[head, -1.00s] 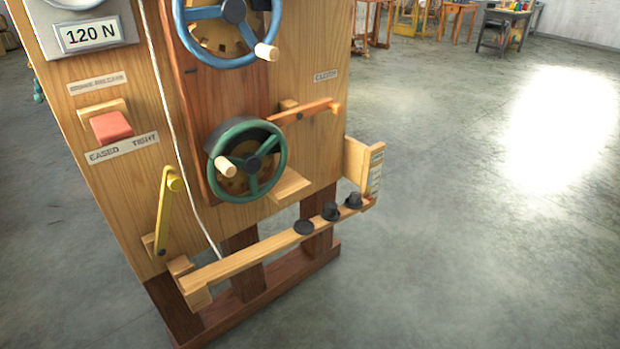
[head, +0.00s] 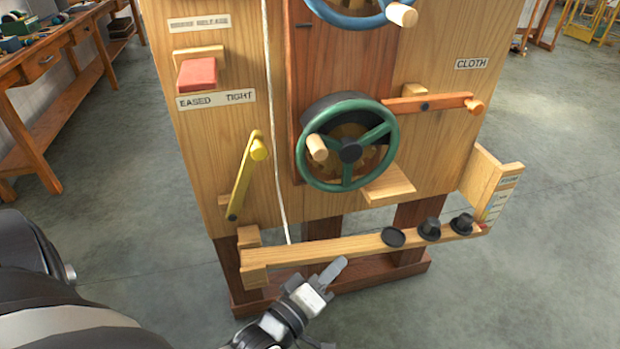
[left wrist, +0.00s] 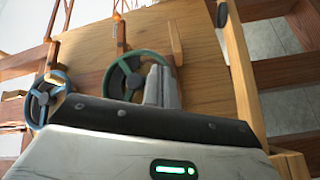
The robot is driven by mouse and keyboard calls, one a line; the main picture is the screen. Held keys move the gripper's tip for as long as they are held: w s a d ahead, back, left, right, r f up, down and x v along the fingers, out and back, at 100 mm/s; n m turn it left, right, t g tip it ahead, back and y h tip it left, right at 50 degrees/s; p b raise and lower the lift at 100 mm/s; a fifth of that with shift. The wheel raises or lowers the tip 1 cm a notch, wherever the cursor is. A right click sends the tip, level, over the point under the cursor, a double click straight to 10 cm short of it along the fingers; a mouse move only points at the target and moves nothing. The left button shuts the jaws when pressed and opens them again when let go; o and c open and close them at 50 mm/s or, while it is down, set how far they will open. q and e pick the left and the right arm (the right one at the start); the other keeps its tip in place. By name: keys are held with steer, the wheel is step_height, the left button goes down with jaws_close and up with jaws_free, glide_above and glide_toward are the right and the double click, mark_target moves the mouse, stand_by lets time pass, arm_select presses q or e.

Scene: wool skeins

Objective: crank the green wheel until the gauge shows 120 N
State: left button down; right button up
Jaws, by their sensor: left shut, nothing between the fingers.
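The green wheel (head: 347,186), with a pale wooden crank knob (head: 317,147) on the left of its rim, is mounted on the front of a wooden machine. It also shows in the left wrist view (left wrist: 112,82). My left gripper (head: 334,271) is shut and empty, below the wheel and in front of the low beam, clear of the knob. Its fingers (left wrist: 162,85) overlap the wheel's edge in the left wrist view. The gauge is outside the current views. My right gripper is not in view.
A blue wheel (head: 350,17) sits above, an orange lever (head: 430,103) to the right, a yellow lever (head: 243,180) and red brake block (head: 197,74) to the left. The beam (head: 330,250) carries black weights (head: 430,229). A workbench (head: 50,60) stands at left; floor is open at right.

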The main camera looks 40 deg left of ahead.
arm_select(q)
steer(key=a+r+n+t+y+b, duration=0.1)
steer(key=a+n+t+y+b, duration=0.15)
steer(key=a+n+y, duration=0.6)
steer(key=a+r+n+t+y+b, duration=0.1)
steer(key=a+n+t+y+b, duration=0.2)
steer(key=n, duration=1)
steer(key=w+a+r+p, duration=0.1)
steer(key=w+r+p, duration=0.4)
steer(key=w+r, duration=0.4)
steer(key=shift+r, duration=0.45)
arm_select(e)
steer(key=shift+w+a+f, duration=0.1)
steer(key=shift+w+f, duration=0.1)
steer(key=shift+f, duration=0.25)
arm_select(q)
steer(key=shift+y, duration=0.25)
